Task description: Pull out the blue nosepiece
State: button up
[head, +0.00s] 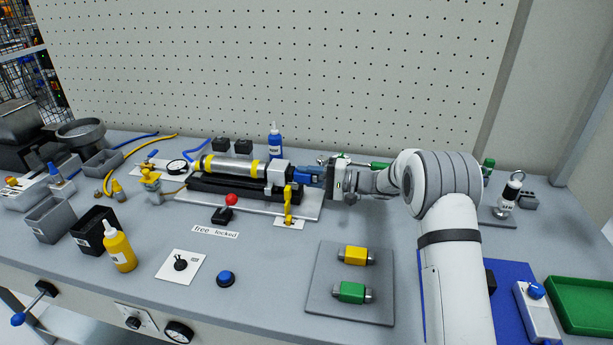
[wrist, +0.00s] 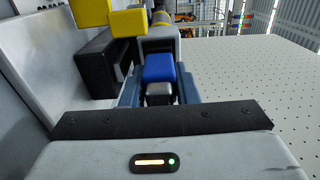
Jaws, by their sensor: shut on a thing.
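The blue nosepiece (head: 301,175) is at the right end of the stator housing (head: 231,168), a silver cylinder with yellow bands lying on a black cradle. My gripper (head: 312,176) reaches in from the right and is shut on the nosepiece. In the wrist view the blue nosepiece (wrist: 158,68) with a silver end sits between the two blue-grey fingers (wrist: 158,88). The fingers partly hide it. I cannot tell whether it is still seated in the grey end block (head: 279,177).
A lever with a red knob (head: 231,199) stands before the cradle, behind a "free locked" label (head: 215,232). A yellow clamp (head: 289,205) stands near the end block. A grey plate (head: 320,300) holds a yellow and a green nosepiece. A green tray (head: 585,303) is at far right.

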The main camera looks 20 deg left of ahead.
grip_shut()
jog(key=shift+d+b, duration=0.35)
jog(key=shift+d, duration=0.15)
jog(key=shift+w+d+b, duration=0.1)
jog(key=shift+d+b, duration=0.3)
jog(key=shift+d, duration=0.4)
jog(key=shift+d+f+b, duration=0.1)
jog(key=shift+d+b, duration=0.55)
jog(key=shift+d, duration=0.55)
jog(key=shift+w+d+b, duration=0.15)
jog(key=shift+d+b, duration=0.55)
jog(key=shift+d, duration=1.25)
